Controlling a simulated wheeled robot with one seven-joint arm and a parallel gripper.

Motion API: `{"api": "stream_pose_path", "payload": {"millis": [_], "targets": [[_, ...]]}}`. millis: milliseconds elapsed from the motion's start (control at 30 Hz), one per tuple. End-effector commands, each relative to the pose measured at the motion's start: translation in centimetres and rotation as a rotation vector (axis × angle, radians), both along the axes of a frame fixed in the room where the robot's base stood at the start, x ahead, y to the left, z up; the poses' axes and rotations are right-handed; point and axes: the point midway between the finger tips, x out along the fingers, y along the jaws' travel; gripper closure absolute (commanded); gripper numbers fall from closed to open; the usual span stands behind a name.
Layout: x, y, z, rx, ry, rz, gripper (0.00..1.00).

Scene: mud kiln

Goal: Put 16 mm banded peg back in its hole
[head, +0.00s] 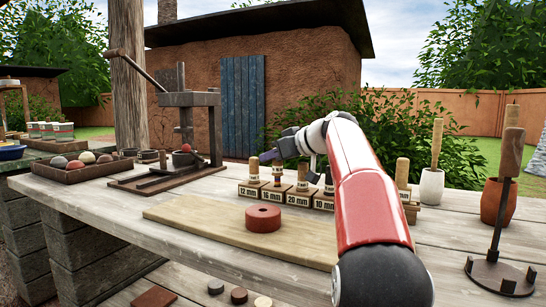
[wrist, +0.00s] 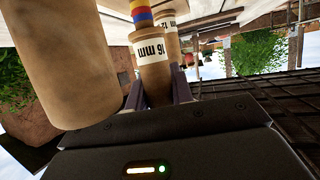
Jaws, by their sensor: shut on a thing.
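My gripper (wrist: 153,92) is shut on the banded peg (wrist: 152,58), a wooden-handled peg with a "16 mm" label and yellow, blue and red bands. The wrist view is upside down, and the peg's banded end runs out of its top edge. In the head view my gripper (head: 274,154) is at the upper part of a labelled peg just over the block marked 16 mm (head: 272,196). I cannot tell whether the peg's tip is in the hole, which is hidden. A second labelled peg (wrist: 168,22) shows behind the held one.
Blocks marked 12 mm (head: 250,191) and 20 mm (head: 297,201) flank it, with pegs standing close by. A large wooden handle (wrist: 70,60) is close on the wrist view's left. A red disc (head: 263,218) lies on the board (head: 200,217). My arm hides the rack's right part.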

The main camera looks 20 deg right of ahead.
Motion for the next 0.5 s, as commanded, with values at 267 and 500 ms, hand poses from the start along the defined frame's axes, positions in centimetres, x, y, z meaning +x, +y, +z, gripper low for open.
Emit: {"api": "stream_pose_path", "payload": {"millis": [267,500], "targets": [[0.0,0.0,1.7,0.0,-0.001,0.0,1.0],[0.0,0.0,2.9,0.0,-0.001,0.0,1.0]]}}
